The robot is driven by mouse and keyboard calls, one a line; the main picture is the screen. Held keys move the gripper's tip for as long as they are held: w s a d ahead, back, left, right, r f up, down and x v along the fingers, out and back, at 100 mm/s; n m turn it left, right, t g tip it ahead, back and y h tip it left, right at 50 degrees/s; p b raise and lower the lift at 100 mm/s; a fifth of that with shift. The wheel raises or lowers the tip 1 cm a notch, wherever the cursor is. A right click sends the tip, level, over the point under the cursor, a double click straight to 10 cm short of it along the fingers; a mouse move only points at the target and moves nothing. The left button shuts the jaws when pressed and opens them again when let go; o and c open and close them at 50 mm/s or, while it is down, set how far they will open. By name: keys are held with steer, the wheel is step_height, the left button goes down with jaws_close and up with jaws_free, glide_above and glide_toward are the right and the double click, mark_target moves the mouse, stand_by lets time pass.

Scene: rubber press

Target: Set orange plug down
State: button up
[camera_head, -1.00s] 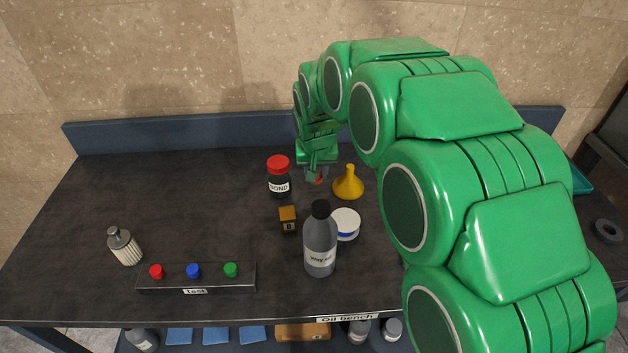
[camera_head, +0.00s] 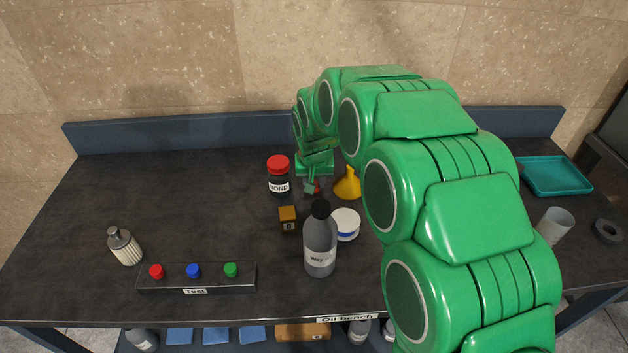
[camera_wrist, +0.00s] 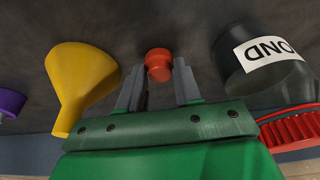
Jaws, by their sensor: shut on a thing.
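The small orange-red plug (camera_wrist: 158,64) sits between the fingertips of my gripper (camera_wrist: 158,78) in the wrist view. My gripper is shut on it. In the head view my gripper (camera_head: 312,188) is low over the back of the dark bench (camera_head: 200,210), with only a bit of the plug showing. It is between the red-lidded BOND jar (camera_head: 279,181) and the yellow funnel (camera_head: 346,186). I cannot tell whether the plug touches the bench top.
A small brown block (camera_head: 288,219), a grey bottle (camera_head: 320,245) and a white round tub (camera_head: 346,222) stand in front of my gripper. A button panel (camera_head: 195,279) and a ribbed canister (camera_head: 124,246) are at the front left. The back left is clear.

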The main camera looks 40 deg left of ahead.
steer(key=shift+f, duration=0.15)
steer(key=o, duration=1.1)
steer(key=v, duration=1.2)
steer(key=shift+w, duration=0.1)
